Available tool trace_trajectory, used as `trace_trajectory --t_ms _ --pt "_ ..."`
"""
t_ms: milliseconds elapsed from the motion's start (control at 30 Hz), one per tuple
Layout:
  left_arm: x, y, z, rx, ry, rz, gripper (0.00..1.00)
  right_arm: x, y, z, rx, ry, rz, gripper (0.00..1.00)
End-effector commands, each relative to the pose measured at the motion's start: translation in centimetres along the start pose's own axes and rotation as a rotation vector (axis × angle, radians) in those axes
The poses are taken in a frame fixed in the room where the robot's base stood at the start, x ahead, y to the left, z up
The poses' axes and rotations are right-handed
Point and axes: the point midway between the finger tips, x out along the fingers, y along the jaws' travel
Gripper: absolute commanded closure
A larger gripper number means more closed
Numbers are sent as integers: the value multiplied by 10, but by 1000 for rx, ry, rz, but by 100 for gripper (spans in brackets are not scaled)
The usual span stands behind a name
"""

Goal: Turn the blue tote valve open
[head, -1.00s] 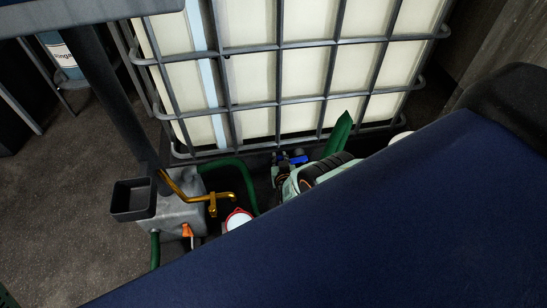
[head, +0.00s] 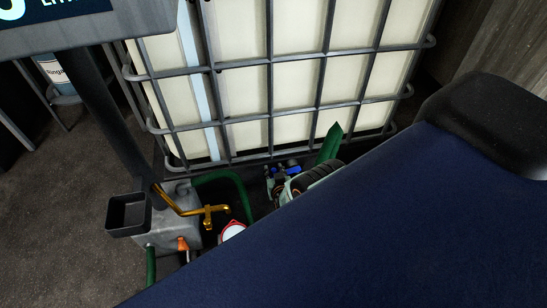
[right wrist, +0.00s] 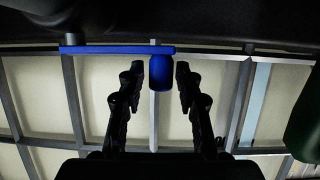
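The blue tote valve (head: 293,169) shows small at the foot of the caged tote in the head view, partly hidden by my right arm. In the right wrist view its blue lever (right wrist: 112,49) runs level across the upper middle. A short blue cylindrical part (right wrist: 161,90) hangs below the lever's right end. My right gripper (right wrist: 160,76) is open, with one black finger on each side of this blue part. Small gaps show between the part and both fingers. In the head view the right gripper (head: 275,182) is dark and small beside the valve. My left gripper is not in view.
The white tote (head: 240,74) stands in a grey metal cage. A green hose (head: 245,196), a yellow-brass pipe (head: 185,208) and a grey box (head: 175,222) crowd the floor left of the valve. A dark blue surface (head: 400,220) covers the lower right.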

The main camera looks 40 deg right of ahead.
Motion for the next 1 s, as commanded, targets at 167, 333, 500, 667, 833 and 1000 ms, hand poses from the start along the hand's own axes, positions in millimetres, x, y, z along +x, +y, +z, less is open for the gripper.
trace_trajectory --t_ms 167,333,500,667,833,1000 --pt "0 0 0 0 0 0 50 0 -1 0 0 0 -1 55" --pt "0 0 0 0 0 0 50 0 -2 0 -1 1 -3 55" --pt "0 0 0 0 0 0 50 -2 -2 0 -1 1 -2 55" --pt "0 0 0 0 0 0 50 -9 -2 0 -2 -1 0 55" --pt "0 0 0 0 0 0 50 -20 -2 0 -1 -1 -1 55" --pt "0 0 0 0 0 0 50 -33 -2 0 -1 -2 -2 55"
